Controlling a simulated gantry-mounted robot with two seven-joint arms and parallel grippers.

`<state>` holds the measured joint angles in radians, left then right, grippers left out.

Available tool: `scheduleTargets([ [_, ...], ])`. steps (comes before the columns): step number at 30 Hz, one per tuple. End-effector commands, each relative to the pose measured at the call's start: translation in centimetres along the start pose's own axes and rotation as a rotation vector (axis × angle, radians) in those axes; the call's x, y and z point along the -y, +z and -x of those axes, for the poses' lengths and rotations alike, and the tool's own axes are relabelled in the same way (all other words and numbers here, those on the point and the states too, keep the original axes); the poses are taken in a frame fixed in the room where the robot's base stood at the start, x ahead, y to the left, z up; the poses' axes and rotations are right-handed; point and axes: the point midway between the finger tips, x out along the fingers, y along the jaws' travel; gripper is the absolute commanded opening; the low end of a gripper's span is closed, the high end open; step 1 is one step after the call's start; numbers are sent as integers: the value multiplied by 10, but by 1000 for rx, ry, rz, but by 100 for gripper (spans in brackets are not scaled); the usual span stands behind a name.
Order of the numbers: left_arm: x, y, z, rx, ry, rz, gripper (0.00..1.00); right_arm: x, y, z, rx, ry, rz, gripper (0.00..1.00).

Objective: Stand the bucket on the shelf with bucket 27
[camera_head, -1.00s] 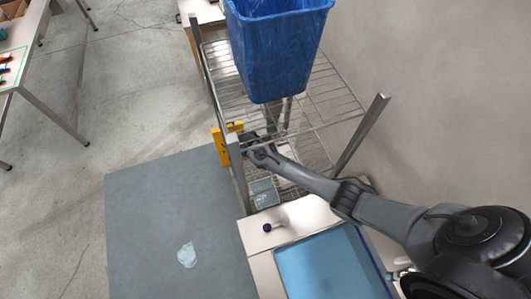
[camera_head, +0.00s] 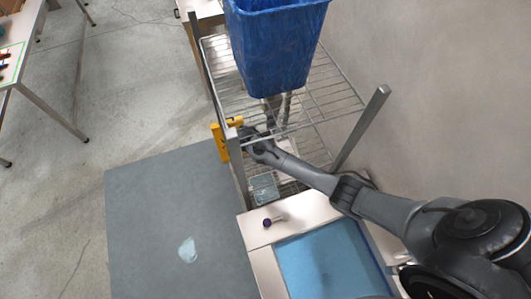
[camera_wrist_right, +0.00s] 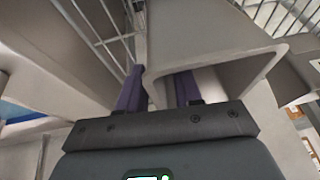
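A large blue bucket (camera_head: 278,50) appears upright over the wire shelf rack (camera_head: 335,100), cut off by the top of the head view. No number shows on it, and I cannot tell how its base rests. No second bucket is visible. My right arm reaches in from the right to the rack's near corner post, below the bucket. In the right wrist view my right gripper (camera_wrist_right: 158,92) has its purple fingers apart, close to a grey metal profile; I see no bucket between them. My left gripper is out of view.
A yellow object (camera_head: 219,143) is beside the rack's near post. In front is a pale bench with a blue panel (camera_head: 325,265) and a small dark-knobbed item (camera_head: 268,222).

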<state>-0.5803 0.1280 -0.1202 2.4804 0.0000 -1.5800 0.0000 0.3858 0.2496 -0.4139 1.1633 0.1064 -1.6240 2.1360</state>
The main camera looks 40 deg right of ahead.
Motion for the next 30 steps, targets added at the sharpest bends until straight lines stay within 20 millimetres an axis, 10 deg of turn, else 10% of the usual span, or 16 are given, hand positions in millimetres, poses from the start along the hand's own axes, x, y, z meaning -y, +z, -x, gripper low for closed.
scheduleTargets([
  [12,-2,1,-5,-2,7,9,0,0,1,35,1,1,0,34],
  [30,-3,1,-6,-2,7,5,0,-3,0,32,-1,1,4,34],
])
